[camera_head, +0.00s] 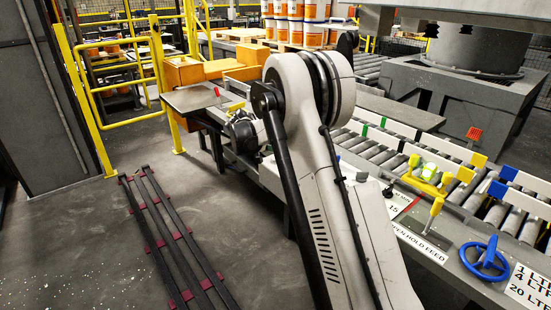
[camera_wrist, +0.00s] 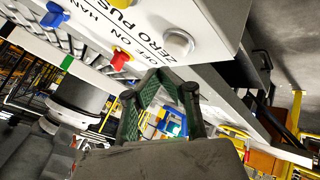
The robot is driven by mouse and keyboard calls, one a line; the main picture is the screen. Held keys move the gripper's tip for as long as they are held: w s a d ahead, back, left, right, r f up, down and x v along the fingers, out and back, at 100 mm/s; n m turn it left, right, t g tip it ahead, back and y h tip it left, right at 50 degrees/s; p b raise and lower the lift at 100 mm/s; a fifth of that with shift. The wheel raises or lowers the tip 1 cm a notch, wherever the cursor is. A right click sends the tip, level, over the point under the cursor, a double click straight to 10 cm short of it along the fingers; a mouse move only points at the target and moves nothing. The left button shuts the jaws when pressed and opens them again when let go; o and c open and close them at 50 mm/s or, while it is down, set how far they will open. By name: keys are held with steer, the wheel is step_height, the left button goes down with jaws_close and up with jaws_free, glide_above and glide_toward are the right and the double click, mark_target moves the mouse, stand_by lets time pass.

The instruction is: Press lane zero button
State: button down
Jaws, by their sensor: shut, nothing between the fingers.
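In the wrist view, a round whitish button (camera_wrist: 178,43) sits on a white panel (camera_wrist: 215,18) with upside-down lettering that includes "ZERO PUSH" and "OFF ON". A red knob (camera_wrist: 120,60) is on the same panel, left of the button. My gripper (camera_wrist: 157,77) has its green fingers brought together at the tips, with nothing between them. The fingertips appear just below the panel's lower edge in the picture, and below and left of the button. They do not cover the button; the depth gap is unclear. In the head view my arm hides that area, and I cannot make out the button.
The head view shows a roller conveyor (camera_head: 386,150) with a blue handwheel (camera_head: 485,258) and a yellow lever fixture (camera_head: 428,178) at right. Yellow railings (camera_head: 128,82) stand at left. A dark rail frame (camera_head: 168,240) lies on the floor. Stacked pails (camera_head: 297,32) stand behind.

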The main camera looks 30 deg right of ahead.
mark_target(275, 158)
steer(key=shift+r+p, duration=0.75)
steer(key=shift+r, duration=1.35)
steer(key=shift+s+a+r, duration=0.15)
steer(key=shift+r, duration=0.1)
steer(key=s+a+r+n+t+y, duration=0.1)
steer(key=s+a+r, duration=0.35)
steer(key=s, duration=0.25)
steer(key=s+a+r+n+y, duration=0.1)
steer(key=s+a+r+y, duration=0.1)
steer(key=s+a+r, duration=0.45)
steer(key=s+a+r+t+y, duration=0.15)
steer(key=s+r, duration=0.25)
steer(key=s, duration=0.5)
steer(key=s+a+f+y, duration=0.1)
steer(key=s+a, duration=0.2)
steer(key=s, duration=0.5)
steer(key=s+a+f+n+y, duration=0.1)
steer(key=s+a, duration=0.3)
steer(key=s, duration=0.5)
steer(key=s+a+f+n+t+y, duration=0.1)
steer(key=s+a+f+y, duration=0.1)
steer(key=s, duration=0.6)
steer(key=shift+s+a+f, duration=0.35)
steer(key=shift+a+f, duration=0.4)
steer(key=shift+a, duration=0.5)
